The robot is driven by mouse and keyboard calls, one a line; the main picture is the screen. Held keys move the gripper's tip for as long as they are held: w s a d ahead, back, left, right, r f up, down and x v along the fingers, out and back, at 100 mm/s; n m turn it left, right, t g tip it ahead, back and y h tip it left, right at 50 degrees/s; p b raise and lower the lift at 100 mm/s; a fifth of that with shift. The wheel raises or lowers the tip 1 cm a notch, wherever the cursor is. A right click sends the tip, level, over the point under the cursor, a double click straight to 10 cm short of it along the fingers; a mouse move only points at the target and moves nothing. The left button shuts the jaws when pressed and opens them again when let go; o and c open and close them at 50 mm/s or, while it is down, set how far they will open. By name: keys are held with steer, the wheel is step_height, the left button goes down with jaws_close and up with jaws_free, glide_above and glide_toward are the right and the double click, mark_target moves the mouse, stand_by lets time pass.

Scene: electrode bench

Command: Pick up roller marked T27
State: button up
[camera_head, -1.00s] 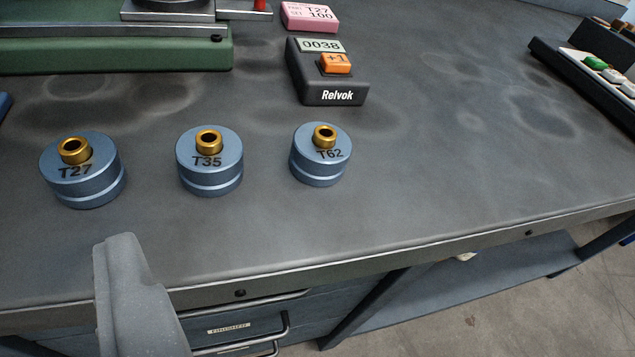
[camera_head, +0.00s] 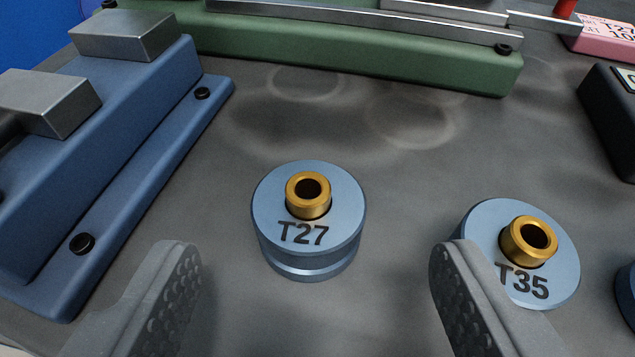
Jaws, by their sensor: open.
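The roller marked T27 (camera_head: 308,237) is a blue-grey cylinder with a brass hub on top. It stands upright on the bench near the middle of the view. My gripper (camera_head: 310,255) is open and empty, with one grey textured finger to the left of the roller and one to the right. Neither finger appears to touch the T27 roller. The right finger covers part of the roller marked T35 (camera_head: 554,232) in the picture.
A blue fixture (camera_head: 110,190) with metal blocks stands close on the left. A green fixture (camera_head: 340,48) runs along the back. A black counter box (camera_head: 606,120) and a pink tag block (camera_head: 603,37) are at the right. Another roller (camera_head: 627,295) shows at the right edge.

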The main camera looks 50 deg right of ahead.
mark_target(314, 217)
steer(key=shift+b+x, duration=0.7)
steer(key=shift+x, duration=1.95)
steer(key=shift+r, duration=0.25)
steer(key=c, duration=1.1)
